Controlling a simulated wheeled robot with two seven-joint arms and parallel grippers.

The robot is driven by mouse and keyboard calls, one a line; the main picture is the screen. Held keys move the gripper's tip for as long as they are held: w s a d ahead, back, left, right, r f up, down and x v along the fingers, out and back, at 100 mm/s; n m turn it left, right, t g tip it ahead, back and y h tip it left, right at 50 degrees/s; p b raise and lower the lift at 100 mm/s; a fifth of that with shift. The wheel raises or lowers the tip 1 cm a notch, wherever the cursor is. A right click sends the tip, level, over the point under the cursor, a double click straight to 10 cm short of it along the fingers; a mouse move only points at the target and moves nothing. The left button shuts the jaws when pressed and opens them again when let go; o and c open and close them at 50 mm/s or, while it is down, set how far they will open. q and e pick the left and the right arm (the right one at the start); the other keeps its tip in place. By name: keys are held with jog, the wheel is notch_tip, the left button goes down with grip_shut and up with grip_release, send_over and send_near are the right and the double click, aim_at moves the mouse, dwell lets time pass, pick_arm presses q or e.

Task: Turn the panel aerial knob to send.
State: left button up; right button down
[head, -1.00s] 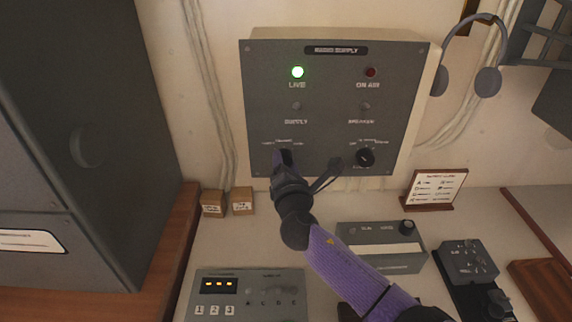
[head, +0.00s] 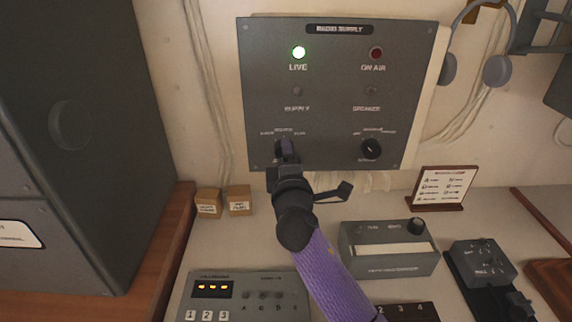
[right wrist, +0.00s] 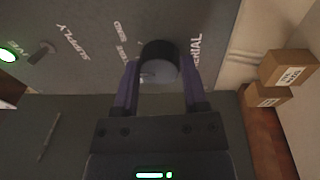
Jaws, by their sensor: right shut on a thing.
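The grey radio supply panel (head: 335,75) is on the wall in the head view. Its aerial knob is at the lower left, mostly hidden there behind my right gripper (head: 287,150). In the right wrist view the dark round aerial knob (right wrist: 160,58) sits between the two purple fingers of my right gripper (right wrist: 160,88), with the labels AERIAL and SEND beside it. The gripper is shut on the knob. The knob's pointer direction cannot be made out. My left gripper is not in view.
A second knob (head: 371,149) is at the panel's lower right. Small boxes (head: 208,203), a card stand (head: 442,188) and a grey unit (head: 388,249) stand on the desk below.

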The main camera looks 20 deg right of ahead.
jog(key=shift+a+f+m+h+b, duration=0.15)
jog(key=shift+m+h+b, duration=0.3)
jog(key=shift+m+b, duration=1.3)
jog(key=shift+d+f+m+h+b, duration=0.1)
jog(key=shift+m+h+b, duration=0.35)
jog(key=shift+m, duration=2.8)
jog(key=shift+c, duration=0.6)
grip_release()
jog(key=shift+r, duration=0.1)
